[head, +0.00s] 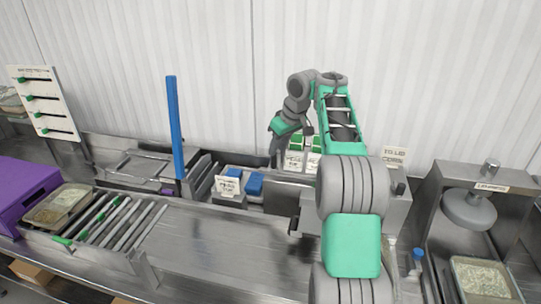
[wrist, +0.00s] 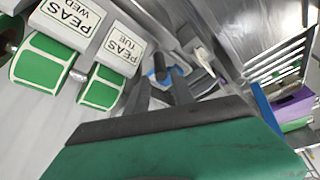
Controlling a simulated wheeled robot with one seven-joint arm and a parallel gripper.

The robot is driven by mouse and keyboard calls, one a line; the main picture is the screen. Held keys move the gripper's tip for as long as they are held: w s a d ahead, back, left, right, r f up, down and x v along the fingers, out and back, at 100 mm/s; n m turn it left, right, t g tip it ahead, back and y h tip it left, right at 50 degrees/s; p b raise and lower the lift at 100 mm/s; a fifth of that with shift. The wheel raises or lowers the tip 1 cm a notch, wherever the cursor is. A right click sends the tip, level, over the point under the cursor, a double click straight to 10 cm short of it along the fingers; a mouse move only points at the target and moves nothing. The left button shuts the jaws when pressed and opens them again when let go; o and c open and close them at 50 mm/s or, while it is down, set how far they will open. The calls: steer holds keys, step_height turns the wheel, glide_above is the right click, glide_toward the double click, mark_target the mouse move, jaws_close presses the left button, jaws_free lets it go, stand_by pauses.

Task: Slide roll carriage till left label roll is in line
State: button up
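Two green label rolls stand side by side on the roll carriage at the back, behind small white cards. The left roll in the head view (head: 296,141) is behind a "PEAS TUE" card (head: 293,161); the right roll (head: 315,143) has another card. In the wrist view, the TUE roll (wrist: 102,88) and WED roll (wrist: 42,62) show white-edged green labels. My gripper (head: 290,143) hangs just in front of and left of the rolls. In the wrist view, my gripper's dark fingers (wrist: 160,92) look apart, with nothing visibly held. Most of the carriage is hidden.
A blue post (head: 175,125) stands left of my gripper. Blue blocks (head: 254,184) sit in a bin with a card. A purple crate (head: 22,190) and roller conveyor (head: 115,218) are at left. The steel counter (head: 225,240) is clear in the middle.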

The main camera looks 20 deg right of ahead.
mark_target(272, 160)
steer(key=x, duration=0.7)
steer(key=shift+a+f, duration=0.1)
steer(key=shift+f, duration=0.15)
steer(key=shift+c, duration=0.4)
jaws_close()
stand_by(0.6)
